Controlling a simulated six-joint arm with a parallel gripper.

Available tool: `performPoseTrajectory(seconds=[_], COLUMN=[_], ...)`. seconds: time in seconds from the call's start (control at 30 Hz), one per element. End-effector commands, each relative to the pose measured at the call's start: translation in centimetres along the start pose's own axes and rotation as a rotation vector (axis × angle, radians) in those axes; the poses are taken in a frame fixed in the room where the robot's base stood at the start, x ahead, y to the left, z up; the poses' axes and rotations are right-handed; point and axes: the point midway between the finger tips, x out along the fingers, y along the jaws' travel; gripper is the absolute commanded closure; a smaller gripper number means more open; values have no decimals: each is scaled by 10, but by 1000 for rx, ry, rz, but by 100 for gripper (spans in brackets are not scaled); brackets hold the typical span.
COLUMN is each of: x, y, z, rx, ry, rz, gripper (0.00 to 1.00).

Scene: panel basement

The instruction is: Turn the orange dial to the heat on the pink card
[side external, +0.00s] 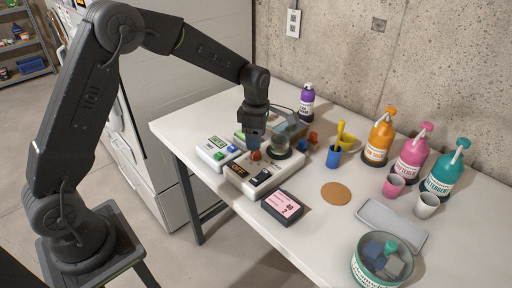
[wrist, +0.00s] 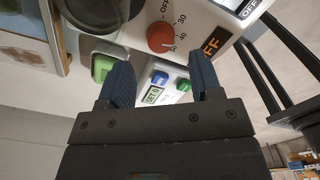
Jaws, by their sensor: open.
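The orange dial (side external: 255,155) is a small round knob on top of a white hotplate unit (side external: 241,186). In the wrist view the dial (wrist: 160,38) has OFF, 30, 40 and 50 printed around it; where it points is unclear.
A white device with green and blue buttons (side external: 216,153) is at left. A blue cup (side external: 333,157), bottles (side external: 378,143) and a grey tray (side external: 392,226) stand to the right. A cork disc (side external: 336,193) lies on clear table.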

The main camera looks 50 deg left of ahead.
Motion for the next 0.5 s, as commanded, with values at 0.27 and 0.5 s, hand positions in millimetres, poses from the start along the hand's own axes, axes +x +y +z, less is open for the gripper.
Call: performPoseTrajectory(seconds=[0.27,0.5], x=[-61,-86], y=[0,0], z=[0,0], rx=[0,0], ry=[-2,0], rz=[3,0], gripper=[41,41])
